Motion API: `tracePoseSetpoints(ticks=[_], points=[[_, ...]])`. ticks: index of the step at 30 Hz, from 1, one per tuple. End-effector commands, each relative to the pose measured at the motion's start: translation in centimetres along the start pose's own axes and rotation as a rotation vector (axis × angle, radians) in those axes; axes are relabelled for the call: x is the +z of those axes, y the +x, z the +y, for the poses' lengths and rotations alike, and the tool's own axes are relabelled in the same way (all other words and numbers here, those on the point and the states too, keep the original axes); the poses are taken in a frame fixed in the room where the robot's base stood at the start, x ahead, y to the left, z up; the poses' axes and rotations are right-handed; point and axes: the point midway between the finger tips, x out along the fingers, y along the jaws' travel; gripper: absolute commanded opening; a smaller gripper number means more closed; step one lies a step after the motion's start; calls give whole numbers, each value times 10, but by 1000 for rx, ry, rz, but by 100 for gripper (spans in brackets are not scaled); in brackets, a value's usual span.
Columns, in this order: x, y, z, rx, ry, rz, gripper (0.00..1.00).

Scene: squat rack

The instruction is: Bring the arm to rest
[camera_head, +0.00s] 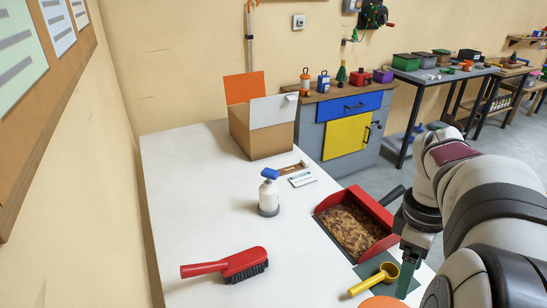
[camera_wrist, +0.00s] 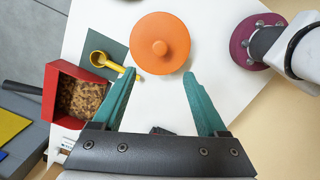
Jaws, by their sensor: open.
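My gripper (camera_head: 408,274) is over the front right part of the white table (camera_head: 195,205), at the lower right of the head view. In the wrist view its two green fingers (camera_wrist: 161,76) are spread apart with nothing between them. An orange round lid with a knob (camera_wrist: 160,43) lies just beyond the fingertips in that view. Only the lid's edge (camera_head: 382,302) shows at the bottom of the head view. I cannot tell how high the fingertips are above the table.
A yellow scoop (camera_head: 374,279) lies on a green mat (camera_head: 403,286) near my gripper. A red dustpan (camera_head: 381,213) of brown chips is behind it. The table's left side is mostly clear.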

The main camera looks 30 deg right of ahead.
Motion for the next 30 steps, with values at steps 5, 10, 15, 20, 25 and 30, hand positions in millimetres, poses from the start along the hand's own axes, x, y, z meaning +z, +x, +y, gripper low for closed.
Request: tracePoseSetpoints(ticks=[5, 10, 15, 20, 25, 30], points=[[-20, -3, -19, 2, 47, 19, 75], [-91, -2, -143, -61, 375, 109, 75], [-94, 21, -255, -183, 716, 107, 75], [-84, 33, -288, -227, 851, 78, 75], [-83, 33, -289, -229, 863, 75, 75], [-83, 33, -288, -229, 863, 75, 75]])
